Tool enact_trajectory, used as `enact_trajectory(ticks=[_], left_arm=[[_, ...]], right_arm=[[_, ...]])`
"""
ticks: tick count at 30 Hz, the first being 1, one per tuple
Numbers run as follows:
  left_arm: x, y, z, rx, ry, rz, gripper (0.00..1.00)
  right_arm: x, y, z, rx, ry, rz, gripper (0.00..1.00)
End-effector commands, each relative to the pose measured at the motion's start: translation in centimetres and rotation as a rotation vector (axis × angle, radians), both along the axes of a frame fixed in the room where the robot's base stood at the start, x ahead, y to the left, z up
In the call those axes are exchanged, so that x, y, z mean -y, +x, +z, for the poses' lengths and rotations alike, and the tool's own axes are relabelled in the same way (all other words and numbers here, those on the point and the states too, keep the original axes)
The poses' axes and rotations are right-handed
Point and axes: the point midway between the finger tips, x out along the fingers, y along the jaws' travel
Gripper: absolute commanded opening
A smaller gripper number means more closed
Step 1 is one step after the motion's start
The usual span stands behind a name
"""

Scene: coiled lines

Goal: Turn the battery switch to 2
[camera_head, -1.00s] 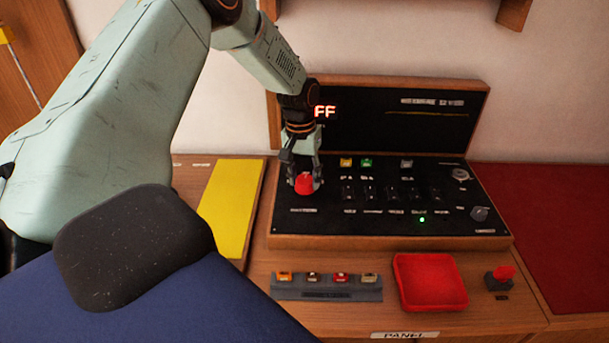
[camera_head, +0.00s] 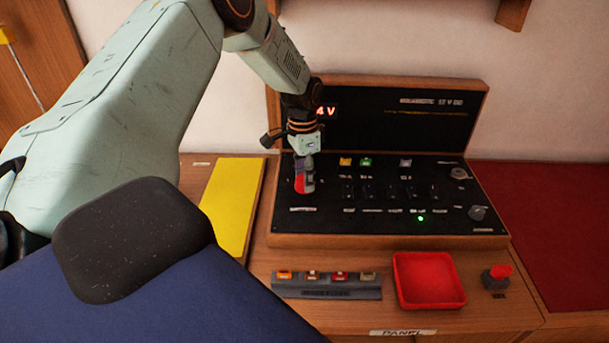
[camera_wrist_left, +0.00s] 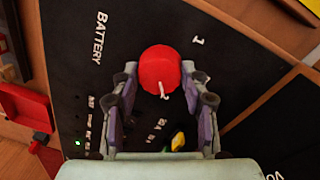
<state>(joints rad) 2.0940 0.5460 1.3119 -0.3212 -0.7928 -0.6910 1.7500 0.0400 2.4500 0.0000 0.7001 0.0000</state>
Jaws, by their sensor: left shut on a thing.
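The red battery switch knob (camera_head: 300,184) sits at the left of the black panel (camera_head: 385,222). It also shows in the left wrist view (camera_wrist_left: 160,69), with a white pointer mark on its lower edge. My left gripper (camera_head: 304,182) points down over the knob and is shut on it, one finger at each side in the left wrist view (camera_wrist_left: 160,85). A "1" is printed at the knob's upper right there; another mark by the right finger is partly hidden. The red display (camera_head: 326,111) ends in "4 V", its left part hidden by my arm. My right gripper is out of view.
Several black switches (camera_head: 390,192), small coloured lamps and two grey knobs (camera_head: 478,213) lie right of the knob. A yellow board (camera_head: 232,205) is to the left. A red tray (camera_head: 428,281) and a red push button (camera_head: 499,272) stand in front.

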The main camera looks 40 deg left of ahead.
Motion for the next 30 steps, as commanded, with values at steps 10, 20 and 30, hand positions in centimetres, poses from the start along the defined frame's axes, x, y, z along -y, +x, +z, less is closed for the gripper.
enact_trajectory(ticks=[10, 20, 30], left_arm=[[-0.06, 0.04, 0.04, 0.0, 0.001, -0.101, 0.13], [-0.08, 0.06, 0.05, 0.001, 0.002, -0.114, 0.13], [-0.06, 0.06, 0.05, 0.001, 0.001, -0.112, 0.62]], right_arm=[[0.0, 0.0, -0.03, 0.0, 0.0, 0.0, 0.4], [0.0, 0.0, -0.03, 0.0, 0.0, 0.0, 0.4], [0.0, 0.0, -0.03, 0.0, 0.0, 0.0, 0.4]])
